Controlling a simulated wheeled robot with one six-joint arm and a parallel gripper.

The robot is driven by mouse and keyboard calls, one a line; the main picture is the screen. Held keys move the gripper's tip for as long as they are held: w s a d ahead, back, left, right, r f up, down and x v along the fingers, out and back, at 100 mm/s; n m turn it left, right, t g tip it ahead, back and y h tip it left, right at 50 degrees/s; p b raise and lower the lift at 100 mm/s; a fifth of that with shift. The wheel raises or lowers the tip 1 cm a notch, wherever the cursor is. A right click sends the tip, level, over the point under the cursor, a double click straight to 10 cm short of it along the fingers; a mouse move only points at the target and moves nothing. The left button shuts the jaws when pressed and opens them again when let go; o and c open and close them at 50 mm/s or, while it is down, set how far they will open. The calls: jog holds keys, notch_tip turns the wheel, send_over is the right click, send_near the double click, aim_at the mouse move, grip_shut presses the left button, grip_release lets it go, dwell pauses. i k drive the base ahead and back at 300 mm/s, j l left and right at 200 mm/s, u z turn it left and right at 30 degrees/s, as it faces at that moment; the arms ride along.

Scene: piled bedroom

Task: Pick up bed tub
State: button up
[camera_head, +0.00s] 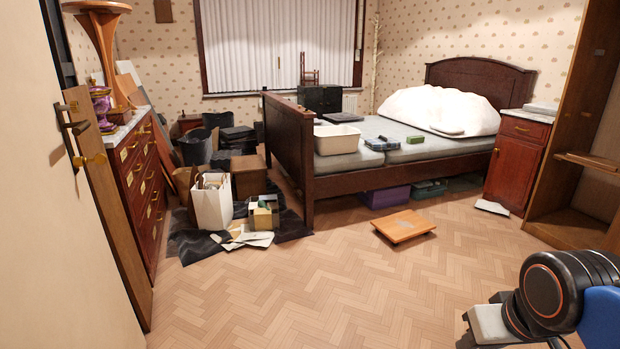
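A white rectangular tub (337,141) sits on the near left corner of the bed (425,151), just right of the dark wooden footboard. It is upright, and its inside looks empty from here. Part of my arm shows at the lower right, far from the tub. My gripper's fingers are not visible.
Small boxes (382,144) lie right of the tub. A low wooden board (404,226) lies before the bed. Bags and boxes (212,205) crowd the left, beside a chest of drawers (142,175). A red nightstand (517,160) stands right.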

aim_at(336, 140)
jog(key=i+j+u, duration=0.1)
jog(key=i+u, duration=0.35)
jog(key=i, duration=1.2)
jog(key=i+z, duration=0.15)
jog(key=i, duration=0.4)
jog(key=i+j+z, duration=0.2)
jog(key=i, duration=0.35)
jog(key=i+j+z, duration=0.15)
jog(key=i, duration=0.4)
jog(key=i+j+z, duration=0.35)
jog(key=i+z, duration=0.15)
jog(key=i+j+z, duration=0.45)
jog(key=i+j, duration=0.15)
